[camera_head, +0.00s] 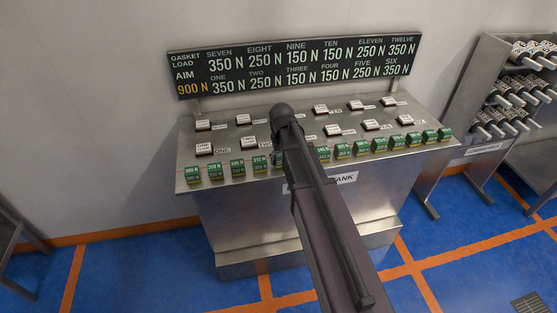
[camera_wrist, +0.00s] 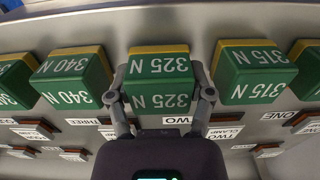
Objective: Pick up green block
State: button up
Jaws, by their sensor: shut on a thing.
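A green block (camera_wrist: 158,80) with a yellow edge and the label "325 N" is between the two fingers of my gripper (camera_wrist: 159,96) in the wrist view. My gripper is shut on it, one finger at each side. I cannot tell whether the block is touching the surface below. A "315 N" green block (camera_wrist: 254,72) is to its right and a "340 N" green block (camera_wrist: 73,78) to its left, both apart from it. In the head view my arm hides most of the gripper and the held block.
Several green blocks, such as the one at the left end (camera_head: 191,174), line the front edge of the metal bench (camera_head: 340,200). White label plates (camera_head: 204,148) stand behind them. A sign board (camera_head: 300,66) rises at the back. A rack of rollers (camera_head: 480,110) stands right.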

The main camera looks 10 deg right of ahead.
jog(key=shift+r+p, duration=1.3)
jog(key=shift+r, duration=0.2)
jog(key=s+d+r+p, duration=0.1)
jog(key=s, duration=1.5)
jog(key=shift+d+r, duration=0.15)
jog(key=shift+d, duration=0.1)
jog(key=shift+a, duration=0.1)
